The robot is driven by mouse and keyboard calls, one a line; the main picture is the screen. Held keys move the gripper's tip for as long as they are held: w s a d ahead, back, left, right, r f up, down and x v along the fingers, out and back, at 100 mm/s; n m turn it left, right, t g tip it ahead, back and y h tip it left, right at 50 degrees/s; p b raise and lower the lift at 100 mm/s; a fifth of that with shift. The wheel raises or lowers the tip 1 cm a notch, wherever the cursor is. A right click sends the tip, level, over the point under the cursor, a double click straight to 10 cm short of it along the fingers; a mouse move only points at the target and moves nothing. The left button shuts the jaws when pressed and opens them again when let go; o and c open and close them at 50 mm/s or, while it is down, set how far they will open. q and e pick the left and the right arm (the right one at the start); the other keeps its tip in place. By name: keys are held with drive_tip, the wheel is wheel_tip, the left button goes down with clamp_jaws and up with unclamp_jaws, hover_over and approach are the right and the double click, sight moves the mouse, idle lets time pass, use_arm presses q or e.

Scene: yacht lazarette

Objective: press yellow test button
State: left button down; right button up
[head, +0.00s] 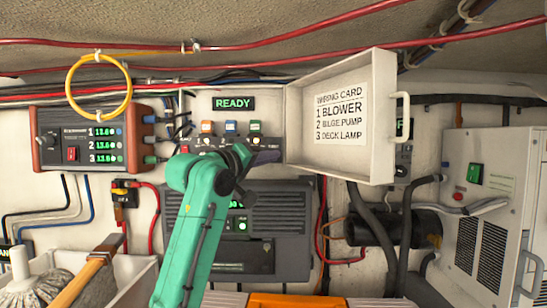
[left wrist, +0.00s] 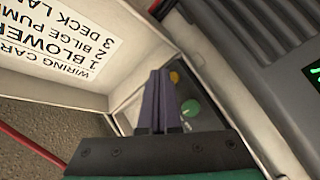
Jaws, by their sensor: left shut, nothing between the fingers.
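The yellow button (left wrist: 174,76) shows in the left wrist view on a dark panel, just right of my fingertips. In the head view my left gripper (head: 279,156) reaches right, below the coloured blocks and at the edge of the open white cover (head: 382,120). The yellow button is not visible in the head view. My right gripper is not in view.
The open cover with its wiring card (head: 340,117) stands close to my left gripper. A green READY display (head: 233,103) is above. A dark grey unit (head: 285,225) sits below. A red-ended box (head: 85,138) is left, a white cabinet (head: 492,225) right. Hoses and cables hang around.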

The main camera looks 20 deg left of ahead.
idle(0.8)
use_arm(q)
drive_tip(key=shift+w+a+p, duration=0.1)
drive_tip(key=shift+w+p, duration=0.3)
drive_tip(key=shift+p, duration=0.05)
drive_tip(key=shift+w+a+p, duration=0.1)
drive_tip(key=shift+w+p, duration=0.25)
drive_tip(key=shift+p, duration=0.1)
idle(0.4)
idle(0.3)
drive_tip(key=shift+s+d+b, duration=0.2)
drive_tip(key=shift+s+b, duration=0.4)
drive_tip(key=shift+s, duration=0.1)
